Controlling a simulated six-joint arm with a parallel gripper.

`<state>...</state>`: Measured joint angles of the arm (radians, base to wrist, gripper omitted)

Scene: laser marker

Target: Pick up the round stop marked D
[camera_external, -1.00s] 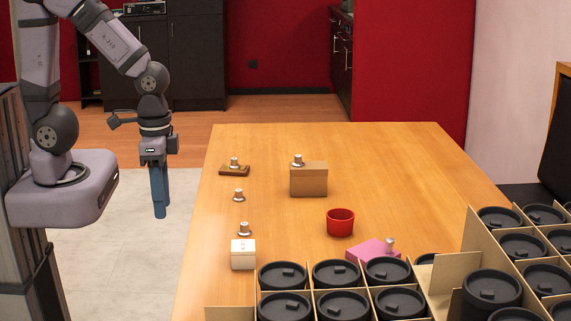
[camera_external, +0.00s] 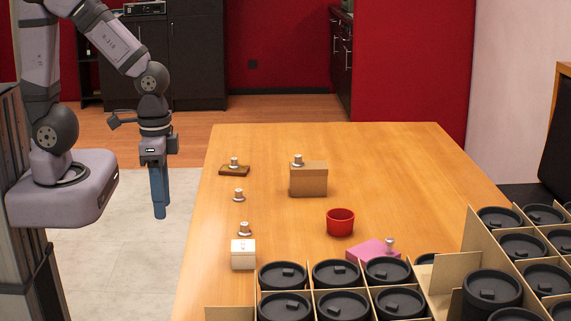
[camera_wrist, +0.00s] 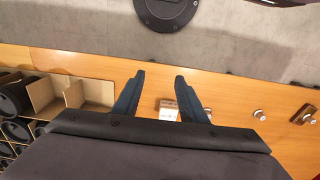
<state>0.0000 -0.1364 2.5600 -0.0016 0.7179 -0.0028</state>
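Several small round metal stops stand in the external view, and no letter can be read on any of them. One stop (camera_external: 234,162) is on a small dark wooden block (camera_external: 228,172). One stop (camera_external: 239,195) stands directly on the table (camera_external: 290,235). My gripper (camera_external: 160,213) hangs pointing down left of the table. Its fingers (camera_wrist: 160,76) are apart and empty in the wrist view.
A red cup (camera_external: 340,222) stands near the middle of the table. Cardboard crates (camera_external: 457,270) with several black lidded canisters (camera_external: 492,287) fill the front right. The far right of the table is clear.

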